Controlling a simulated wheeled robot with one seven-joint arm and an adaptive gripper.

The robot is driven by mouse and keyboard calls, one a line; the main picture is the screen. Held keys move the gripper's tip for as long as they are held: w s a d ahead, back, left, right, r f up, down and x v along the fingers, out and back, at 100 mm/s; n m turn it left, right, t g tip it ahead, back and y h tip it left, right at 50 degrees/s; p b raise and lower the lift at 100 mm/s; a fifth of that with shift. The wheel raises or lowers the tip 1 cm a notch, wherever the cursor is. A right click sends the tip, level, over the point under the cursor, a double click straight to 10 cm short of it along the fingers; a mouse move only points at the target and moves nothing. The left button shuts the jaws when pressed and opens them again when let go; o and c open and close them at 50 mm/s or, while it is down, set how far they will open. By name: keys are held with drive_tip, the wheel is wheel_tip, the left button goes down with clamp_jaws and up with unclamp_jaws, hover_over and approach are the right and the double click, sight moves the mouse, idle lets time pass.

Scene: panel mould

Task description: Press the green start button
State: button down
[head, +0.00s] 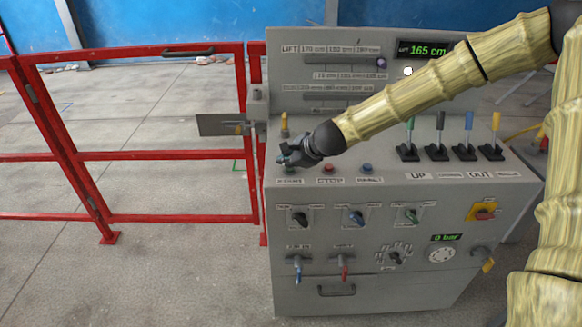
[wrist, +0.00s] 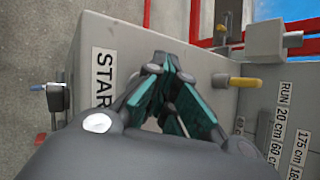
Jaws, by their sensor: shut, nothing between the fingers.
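My gripper (head: 286,160) is shut and empty over the front left corner of the grey console's sloping top. In the wrist view its teal fingers (wrist: 160,65) come together close over the panel, beside the label that begins "START" (wrist: 103,75). The green start button cannot be made out in either view; my gripper covers the spot above its label. I cannot tell whether the fingertips touch it.
A red button (head: 328,168) and a blue button (head: 366,168) sit to the right on the console (head: 340,260). A yellow-tipped lever (head: 284,122) stands just behind my gripper. Several levers are farther right. A red fence (head: 150,50) is left.

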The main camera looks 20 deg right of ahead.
sight(287, 169)
drive_tip(key=shift+r, duration=0.1)
drive_tip(key=shift+r+p, duration=0.8)
wheel_tip(287, 169, up, 5)
drive_tip(key=p, duration=0.4)
idle(0.9)
